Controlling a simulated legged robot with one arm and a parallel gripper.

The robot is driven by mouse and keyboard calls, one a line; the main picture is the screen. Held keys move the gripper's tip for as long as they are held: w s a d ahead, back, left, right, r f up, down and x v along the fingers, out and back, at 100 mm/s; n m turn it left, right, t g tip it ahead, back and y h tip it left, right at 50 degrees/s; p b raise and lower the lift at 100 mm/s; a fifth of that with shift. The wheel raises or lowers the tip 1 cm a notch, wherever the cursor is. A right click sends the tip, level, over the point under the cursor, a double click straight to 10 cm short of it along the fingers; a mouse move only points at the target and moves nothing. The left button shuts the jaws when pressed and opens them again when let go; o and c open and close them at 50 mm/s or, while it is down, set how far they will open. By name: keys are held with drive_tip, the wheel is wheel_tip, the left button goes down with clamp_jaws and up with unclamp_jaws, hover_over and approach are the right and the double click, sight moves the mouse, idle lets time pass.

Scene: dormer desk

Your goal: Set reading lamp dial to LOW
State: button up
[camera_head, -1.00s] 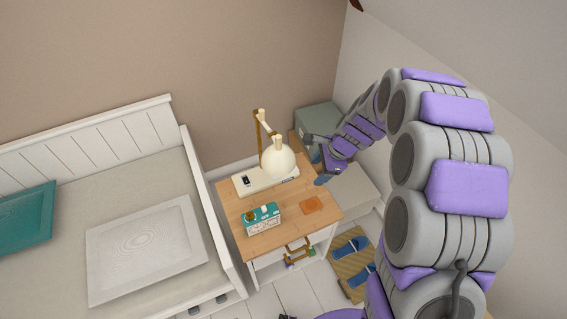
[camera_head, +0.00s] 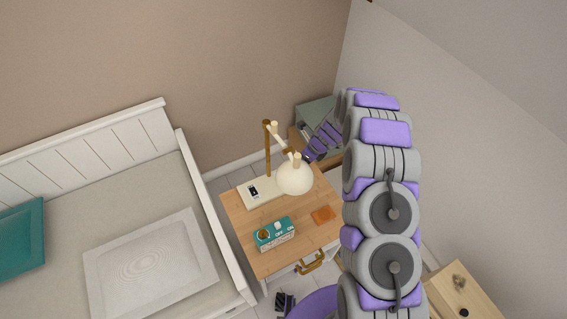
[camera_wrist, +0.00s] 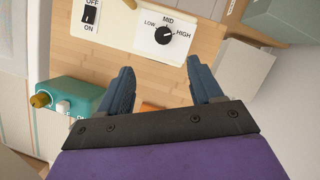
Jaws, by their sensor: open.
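The reading lamp has a cream shade (camera_head: 294,179), a wooden stem and a cream base (camera_head: 251,194) on the wooden desk. In the wrist view the base's black dial (camera_wrist: 164,36) sits among the words LOW, MID and HIGH. A small white mark on the dial appears toward the HIGH side. A black OFF/ON rocker switch (camera_wrist: 90,14) lies left of it. My gripper (camera_wrist: 160,67) is open and empty, its two blue fingers spread below the dial in the picture, apart from it. In the head view the shade hides the dial, and my fingertips are not clear.
A teal box with a brass knob (camera_head: 275,234) stands at the desk's front. An orange mat (camera_head: 323,215) lies to its right. A grey-green box (camera_head: 316,111) stands behind the desk. The bed (camera_head: 100,211) is at left. A pale wooden cabinet (camera_head: 462,293) is at lower right.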

drive_tip(key=b+x, duration=0.2)
drive_tip(key=x, duration=1)
drive_tip(key=f, duration=0.2)
drive_tip(key=f+b, duration=0.1)
drive_tip(key=shift+w+d, duration=0.3)
drive_tip(key=shift+w, duration=0.05)
drive_tip(key=shift+d+f, duration=0.15)
drive_tip(key=shift+f, duration=0.4)
drive_tip(key=shift+w+a+f, duration=0.1)
drive_tip(key=shift+a+f, duration=0.05)
drive_tip(key=shift+a, duration=0.4)
drive_tip(key=shift+w+a+f, duration=0.1)
drive_tip(key=shift+a+f, duration=0.1)
drive_tip(key=shift+a, duration=0.35)
drive_tip(key=shift+d+r, duration=0.15)
drive_tip(key=shift+d, duration=0.65)
drive_tip(key=c, duration=0.6)
drive_tip(key=shift+a, duration=0.45)
drive_tip(key=c, duration=0.5)
drive_tip(key=shift+o, duration=0.2)
